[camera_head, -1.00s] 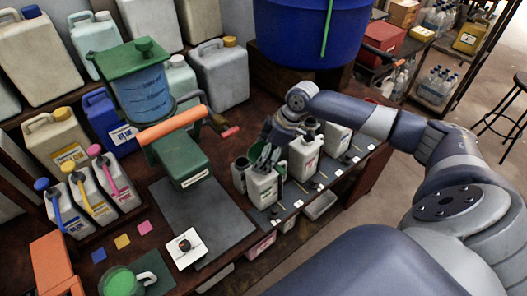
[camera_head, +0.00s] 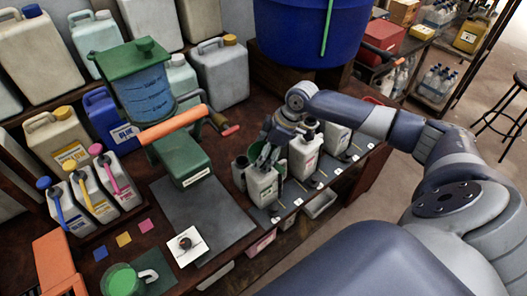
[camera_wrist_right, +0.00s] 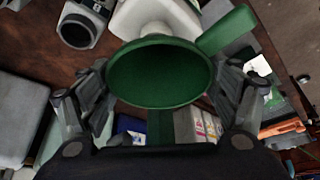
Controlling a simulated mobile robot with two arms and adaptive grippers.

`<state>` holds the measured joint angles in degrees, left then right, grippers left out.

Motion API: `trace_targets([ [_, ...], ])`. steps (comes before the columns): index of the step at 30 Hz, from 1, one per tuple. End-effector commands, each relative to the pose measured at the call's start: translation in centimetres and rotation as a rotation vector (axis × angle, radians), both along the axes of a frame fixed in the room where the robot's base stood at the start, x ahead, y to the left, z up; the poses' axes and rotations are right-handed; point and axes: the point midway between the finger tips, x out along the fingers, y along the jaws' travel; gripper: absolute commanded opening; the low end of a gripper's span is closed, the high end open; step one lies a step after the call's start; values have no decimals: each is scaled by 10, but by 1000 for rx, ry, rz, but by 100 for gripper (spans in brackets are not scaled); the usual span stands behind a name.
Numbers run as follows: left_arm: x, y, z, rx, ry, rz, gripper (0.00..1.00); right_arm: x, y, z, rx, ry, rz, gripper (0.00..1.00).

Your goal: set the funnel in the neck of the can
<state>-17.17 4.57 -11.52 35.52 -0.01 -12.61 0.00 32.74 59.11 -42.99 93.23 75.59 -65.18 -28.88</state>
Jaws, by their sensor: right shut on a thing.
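My right gripper (camera_wrist_right: 160,95) is shut on the green funnel (camera_wrist_right: 160,72), with a finger on each side of its bowl. The funnel's mouth faces the wrist camera and its flat handle points to the upper right. A white can (camera_wrist_right: 138,14) lies just beyond the funnel in the wrist view. In the head view the right gripper (camera_head: 264,154) is directly above this can (camera_head: 262,187), at the bench's front edge. The funnel's spout is hidden, so I cannot tell whether it is inside the neck. My left gripper is not in view.
A grey, dark-mouthed container (camera_head: 240,172) stands close left of the can, and another white can (camera_head: 304,155) close right. A green machine with an orange handle (camera_head: 172,125) stands farther left. The dark mat (camera_head: 205,215) has free room.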

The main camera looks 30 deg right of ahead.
Motion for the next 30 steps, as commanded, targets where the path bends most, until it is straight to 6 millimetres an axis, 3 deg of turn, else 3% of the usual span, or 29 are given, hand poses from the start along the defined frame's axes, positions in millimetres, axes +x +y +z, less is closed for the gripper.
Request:
trace_targets([
  [7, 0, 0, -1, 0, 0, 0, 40, 0, 0, -3, 0, 0, 0, 62],
  [8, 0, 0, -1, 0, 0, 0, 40, 0, 0, -3, 1, -1, 0, 89],
  [9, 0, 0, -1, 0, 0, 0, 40, 0, 0, -3, 1, -1, 0, 98],
  [10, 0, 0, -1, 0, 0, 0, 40, 0, 0, -3, 1, -1, 0, 100],
  [23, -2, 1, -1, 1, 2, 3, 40, 0, -1, -1, 0, 0, 0, 100],
  [30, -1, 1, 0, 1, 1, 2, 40, -8, -11, 28, -3, -1, -1, 100],
])
